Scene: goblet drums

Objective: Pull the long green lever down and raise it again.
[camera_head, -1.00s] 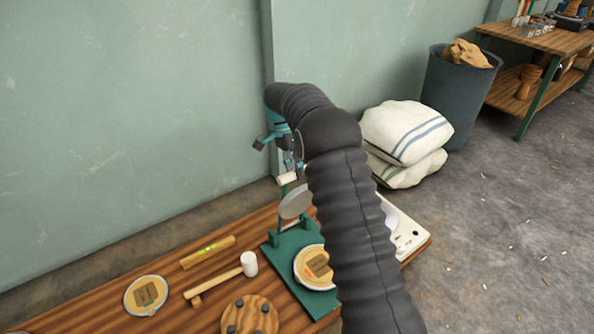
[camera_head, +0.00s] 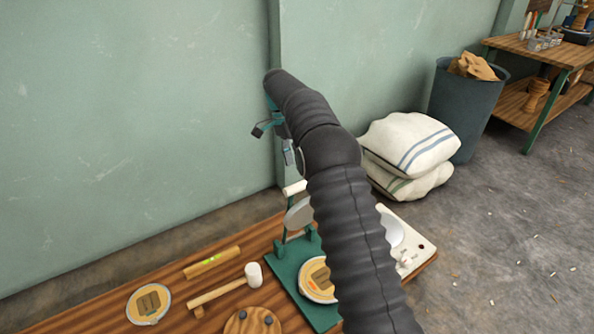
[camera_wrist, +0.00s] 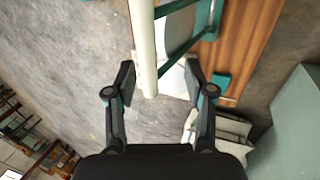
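The green press stand (camera_head: 290,272) stands on the wooden bench. Its lever has a cream cylindrical handle (camera_head: 294,188), raised above a tilted grey round plate (camera_head: 299,214). My arm hides part of the lever. In the wrist view the cream handle (camera_wrist: 144,45) reaches between my fingers' directions, with green bars (camera_wrist: 188,42) beside it. My gripper (camera_head: 274,143) is open and empty, above the handle in the head view and apart from it. In the wrist view my gripper (camera_wrist: 160,85) shows both fingers spread wide.
On the bench lie a mallet (camera_head: 253,274), a spirit level (camera_head: 213,262) and a round labelled disc (camera_head: 148,304). A white device (camera_head: 410,250) sits right of the stand. Stacked sacks (camera_head: 408,145) and a bin (camera_head: 465,110) stand by the wall.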

